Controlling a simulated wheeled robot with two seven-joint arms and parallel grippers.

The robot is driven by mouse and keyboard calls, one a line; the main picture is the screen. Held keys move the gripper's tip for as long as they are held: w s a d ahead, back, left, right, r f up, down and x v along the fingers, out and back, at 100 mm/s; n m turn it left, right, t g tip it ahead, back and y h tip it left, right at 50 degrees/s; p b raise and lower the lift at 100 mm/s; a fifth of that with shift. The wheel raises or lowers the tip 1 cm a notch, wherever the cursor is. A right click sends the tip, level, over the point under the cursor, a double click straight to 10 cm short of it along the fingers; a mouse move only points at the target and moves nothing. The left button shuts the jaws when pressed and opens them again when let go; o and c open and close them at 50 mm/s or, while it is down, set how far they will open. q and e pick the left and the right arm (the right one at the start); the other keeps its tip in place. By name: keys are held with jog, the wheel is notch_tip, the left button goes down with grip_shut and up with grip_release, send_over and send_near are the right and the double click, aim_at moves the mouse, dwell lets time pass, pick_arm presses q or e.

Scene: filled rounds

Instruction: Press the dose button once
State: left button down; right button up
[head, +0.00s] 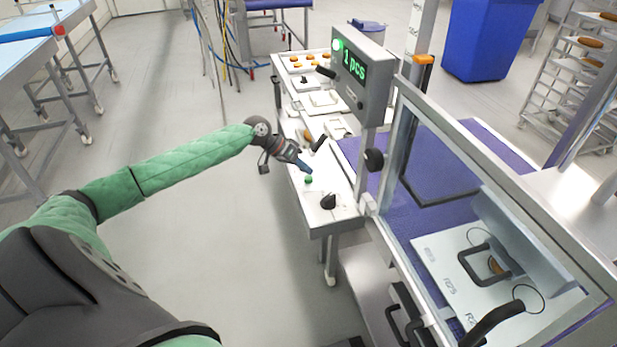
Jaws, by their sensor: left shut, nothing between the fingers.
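A small green button (308,180) sits on the white top of the narrow control bench (322,222); I take it to be the dose button. My left gripper (309,172) is shut and empty, its tip just above and beside the green button. I cannot tell whether the tip touches it. A grey display box (363,80) on a post reads "1 pcs" in green, with a lit green lamp (338,44) at its top left. My right gripper is not in view.
A black knob (328,201) stands on the bench near the button. Behind are trays with orange-brown pieces (305,62). A clear-panelled guard frame (410,150) stands to the right over a purple belt (405,215). Open floor lies left of the bench.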

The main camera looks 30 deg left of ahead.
aim_at(305, 177)
pick_arm(q)
jog(key=shift+r+p, duration=1.75)
jog(key=shift+r, duration=0.8)
